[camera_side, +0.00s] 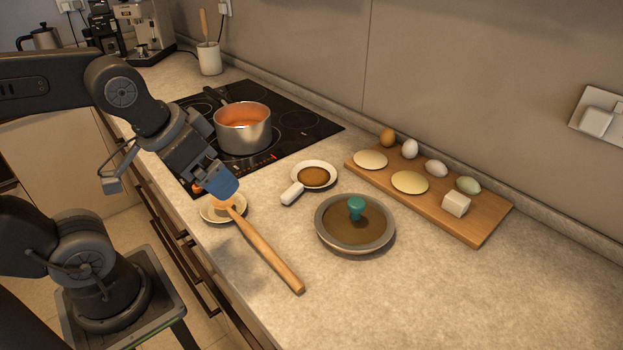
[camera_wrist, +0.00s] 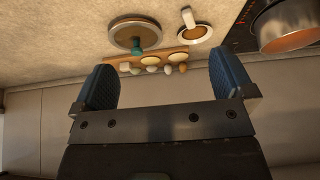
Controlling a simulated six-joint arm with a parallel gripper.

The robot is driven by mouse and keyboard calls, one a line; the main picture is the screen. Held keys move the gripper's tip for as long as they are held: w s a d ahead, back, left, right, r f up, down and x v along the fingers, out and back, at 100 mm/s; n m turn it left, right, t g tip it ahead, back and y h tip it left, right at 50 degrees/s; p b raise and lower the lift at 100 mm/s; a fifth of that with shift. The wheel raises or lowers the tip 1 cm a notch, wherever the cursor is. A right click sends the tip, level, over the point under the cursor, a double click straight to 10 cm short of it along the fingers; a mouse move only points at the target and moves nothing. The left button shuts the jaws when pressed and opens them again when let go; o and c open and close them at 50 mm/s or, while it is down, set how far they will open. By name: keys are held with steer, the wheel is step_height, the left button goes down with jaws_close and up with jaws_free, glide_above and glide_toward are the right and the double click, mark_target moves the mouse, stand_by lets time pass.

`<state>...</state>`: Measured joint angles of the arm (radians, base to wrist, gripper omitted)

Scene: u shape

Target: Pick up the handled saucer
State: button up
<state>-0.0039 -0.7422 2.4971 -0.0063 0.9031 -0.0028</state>
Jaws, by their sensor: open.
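The handled saucer (camera_side: 334,174) is a small white dish with brown contents and a stubby white handle (camera_side: 292,193) pointing to the front left. It sits flat on the counter between the pot and the grey round dish. It also shows near the top of the wrist view, as a white-rimmed saucer (camera_wrist: 209,35) with its handle (camera_wrist: 187,17) upward. My gripper (camera_side: 222,185), with blue finger pads, is left of the saucer and above a plate. In the wrist view my gripper (camera_wrist: 164,65) has its fingers wide apart with nothing between them.
A wooden stick (camera_side: 268,252) rests on a small plate (camera_side: 208,215) under my gripper. A steel pot (camera_side: 244,139) stands on the black hob. A grey dish (camera_side: 388,235) with a teal knob and a wooden board (camera_side: 482,232) with eggs lie right. Front right is clear.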

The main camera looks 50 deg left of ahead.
steer(key=n+g+h, duration=0.2)
steer(key=n+h, duration=1.1)
steer(key=n, duration=0.8)
glide_toward(292, 188)
steer(key=shift+w+d+r, duration=0.1)
steer(key=shift+w+d, duration=0.1)
steer(key=shift+d, duration=0.45)
steer(key=shift+w+f, duration=0.1)
steer(key=shift+f, duration=0.15)
steer(key=x, duration=0.7)
steer(key=shift+d+f, duration=0.1)
steer(key=shift+f, duration=0.1)
steer(key=shift+c, duration=0.4)
steer(key=c, duration=0.7)
